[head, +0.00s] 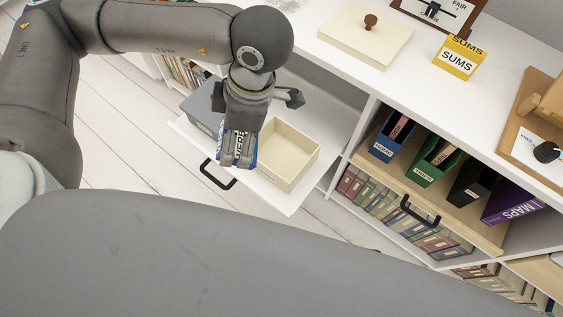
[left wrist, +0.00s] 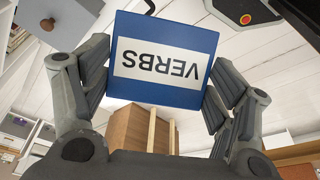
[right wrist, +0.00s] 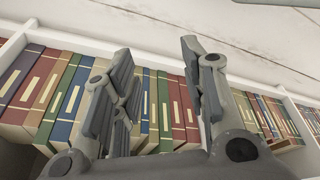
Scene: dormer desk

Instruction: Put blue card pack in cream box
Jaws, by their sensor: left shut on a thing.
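The blue card pack (left wrist: 165,58), labelled VERBS, is between the fingers of my left gripper (left wrist: 155,95), which is shut on it. In the head view the pack (head: 240,146) is partly hidden by my left gripper (head: 238,155), just left of the cream box (head: 306,166). The cream box is open-topped, looks empty, and stands in a pulled-out white drawer. I cannot tell whether the pack touches the drawer floor. My right gripper (right wrist: 155,85) is open and empty in the right wrist view, in front of rows of books.
A grey box (head: 203,106) stands in the drawer (head: 291,208), left of my left gripper. The drawer has a black handle (head: 217,175). On the desk top lie a cream lid with a brown knob (head: 366,40) and a yellow SUMS pack (head: 459,58). Binders (head: 436,160) fill a shelf to the right.

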